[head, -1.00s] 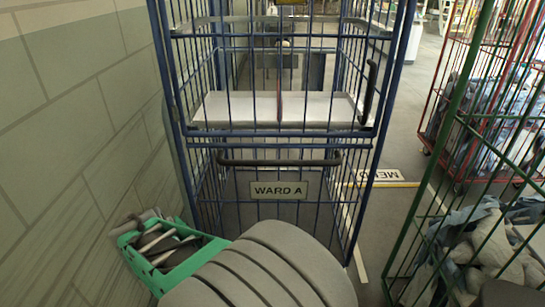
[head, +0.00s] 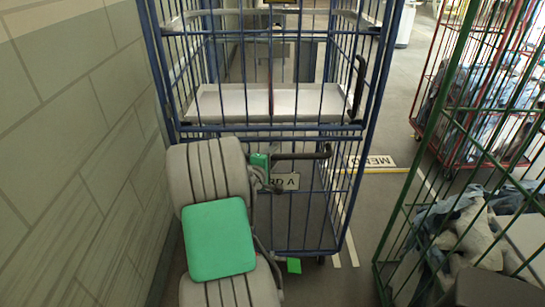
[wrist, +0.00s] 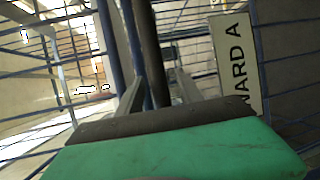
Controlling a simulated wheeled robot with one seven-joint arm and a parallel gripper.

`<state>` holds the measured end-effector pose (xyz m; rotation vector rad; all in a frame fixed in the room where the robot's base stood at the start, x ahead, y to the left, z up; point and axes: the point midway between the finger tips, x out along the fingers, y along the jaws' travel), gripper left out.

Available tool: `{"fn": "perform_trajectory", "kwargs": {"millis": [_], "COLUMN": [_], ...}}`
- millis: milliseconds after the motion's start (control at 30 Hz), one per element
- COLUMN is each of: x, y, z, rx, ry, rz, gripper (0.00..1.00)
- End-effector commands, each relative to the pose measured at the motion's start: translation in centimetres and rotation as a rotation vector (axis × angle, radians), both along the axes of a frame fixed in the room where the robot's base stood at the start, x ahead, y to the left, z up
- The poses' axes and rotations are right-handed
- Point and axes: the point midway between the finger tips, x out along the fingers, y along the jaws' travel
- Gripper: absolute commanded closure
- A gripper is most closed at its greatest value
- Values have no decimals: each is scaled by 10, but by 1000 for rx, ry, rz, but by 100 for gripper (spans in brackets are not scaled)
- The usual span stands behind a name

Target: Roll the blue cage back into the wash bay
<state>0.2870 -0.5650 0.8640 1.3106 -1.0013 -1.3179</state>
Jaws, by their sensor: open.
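The blue cage (head: 361,160) stands upright ahead of me in the head view, with a pale shelf (head: 225,105) inside. A dark handle bar (head: 302,156) crosses its front. Its WARD A sign (head: 283,181) is partly covered by my arm; it also shows sideways in the wrist view (wrist: 236,62). In the wrist view my open fingers (wrist: 158,92) lie on either side of a dark bar (wrist: 147,45), apparently the handle. I cannot tell whether they touch it.
A block wall (head: 75,150) runs close along the left. A green cage (head: 408,185) with cloth stands near at right, and a red cage (head: 437,85) stands behind it. A floor sign (head: 378,161) and pale floor lines lie between them. Floor shows right of the blue cage.

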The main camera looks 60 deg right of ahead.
Motion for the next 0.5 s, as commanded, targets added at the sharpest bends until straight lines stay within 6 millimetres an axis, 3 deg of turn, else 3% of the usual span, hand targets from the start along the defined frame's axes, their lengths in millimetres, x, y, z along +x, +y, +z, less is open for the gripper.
{"fn": "perform_trajectory", "kwargs": {"millis": [167,500], "x": [0,0], "y": [0,1], "z": [0,0], "rx": [0,0], "ry": [0,-1], "rz": [1,1], "gripper": [57,85]}}
